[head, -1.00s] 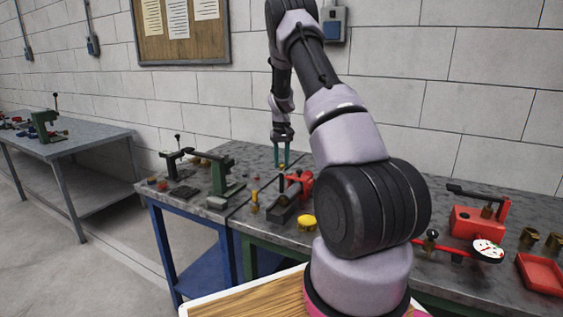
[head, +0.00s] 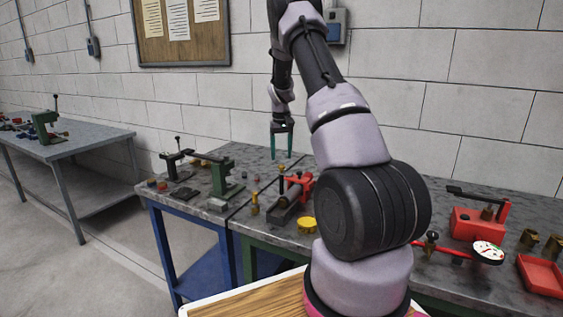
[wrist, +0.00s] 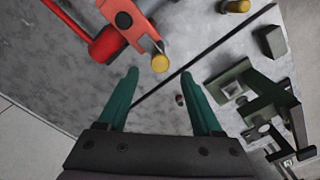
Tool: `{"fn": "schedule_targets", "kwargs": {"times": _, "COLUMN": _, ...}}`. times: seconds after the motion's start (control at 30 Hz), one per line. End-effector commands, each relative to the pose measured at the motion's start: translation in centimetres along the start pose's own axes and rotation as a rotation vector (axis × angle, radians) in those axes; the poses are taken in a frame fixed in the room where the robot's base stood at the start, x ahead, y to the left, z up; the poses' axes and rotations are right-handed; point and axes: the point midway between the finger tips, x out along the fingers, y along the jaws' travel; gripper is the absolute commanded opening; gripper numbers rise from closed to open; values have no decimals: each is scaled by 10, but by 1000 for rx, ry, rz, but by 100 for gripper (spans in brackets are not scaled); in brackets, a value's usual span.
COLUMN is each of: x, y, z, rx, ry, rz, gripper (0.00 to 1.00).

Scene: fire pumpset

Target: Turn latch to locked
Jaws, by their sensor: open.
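My gripper (head: 282,157) is open and empty above the dark workbench, pointing down. Its two green fingers also show in the wrist view (wrist: 159,76), apart with nothing between them. A red fixture (head: 299,183) with a grey base stands on the bench below and slightly right of the gripper. In the wrist view the red fixture (wrist: 122,20) shows at the top left, beyond the fingertips, with a red cylinder and a brass-coloured round end (wrist: 160,63). The fingers do not touch it. I cannot tell which part is the latch or how it is set.
A green press-like fixture (head: 224,177) stands left of the red one. Brass pins (head: 255,203) and a yellow knob (head: 307,224) are nearby. A red lever tool (head: 478,222), a gauge (head: 488,252) and a red tray (head: 541,275) are at right. The wall is close behind.

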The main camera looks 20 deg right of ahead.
Motion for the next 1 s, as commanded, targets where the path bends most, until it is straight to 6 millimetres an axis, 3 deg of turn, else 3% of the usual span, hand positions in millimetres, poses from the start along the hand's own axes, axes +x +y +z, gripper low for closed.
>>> {"fn": "schedule_targets", "kwargs": {"times": 0.1, "x": -27, "y": 0, "z": 0, "rx": 0, "ry": 3, "rz": 0, "gripper": 67}}
{"fn": "schedule_targets", "kwargs": {"times": 0.33, "x": -59, "y": 0, "z": 0, "rx": 0, "ry": 2, "rz": 1, "gripper": 67}}
{"fn": "schedule_targets", "kwargs": {"times": 1.0, "x": -71, "y": -1, "z": 2, "rx": 3, "ry": 5, "rz": -2, "gripper": 67}}
